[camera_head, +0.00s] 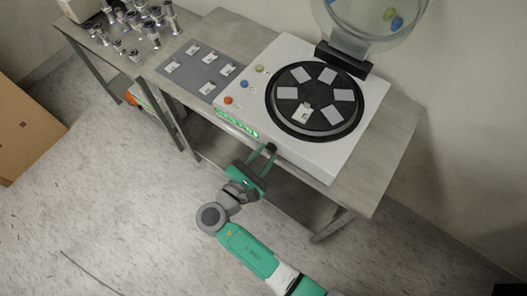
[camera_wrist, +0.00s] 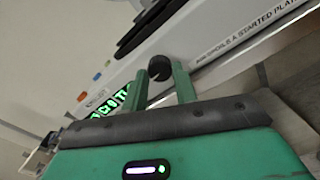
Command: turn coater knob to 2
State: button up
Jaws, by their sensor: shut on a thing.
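The coater (camera_head: 345,160) is a white box with a round black platter (camera_head: 315,75) on top and its clear lid raised. Its dark knob (camera_head: 271,148) is on the front face; it shows in the wrist view as a black round knob (camera_wrist: 160,68). My gripper (camera_head: 264,158) is at the front face, and in the wrist view its two green fingers (camera_wrist: 160,84) are on either side of the knob, shut on it. The knob's setting cannot be read. A green lit display (camera_head: 237,123) is left of the knob.
Orange, blue and yellow buttons (camera_head: 228,100) line the coater's left top edge. A grey mat (camera_head: 200,68) with several small pieces lies to the left, and several metal parts (camera_head: 132,20) stand beyond. The floor in front is clear. A brown box (camera_head: 22,130) stands far left.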

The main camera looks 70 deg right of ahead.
jog(key=m, duration=0.4)
jog(key=shift+m+b, duration=0.45)
jog(key=shift+m, duration=1.05)
jog(key=o, duration=1)
jog(key=shift+c, duration=0.2)
jog(key=p+v, duration=0.1)
jog(key=v, duration=0.7)
jog(key=shift+d, duration=0.1)
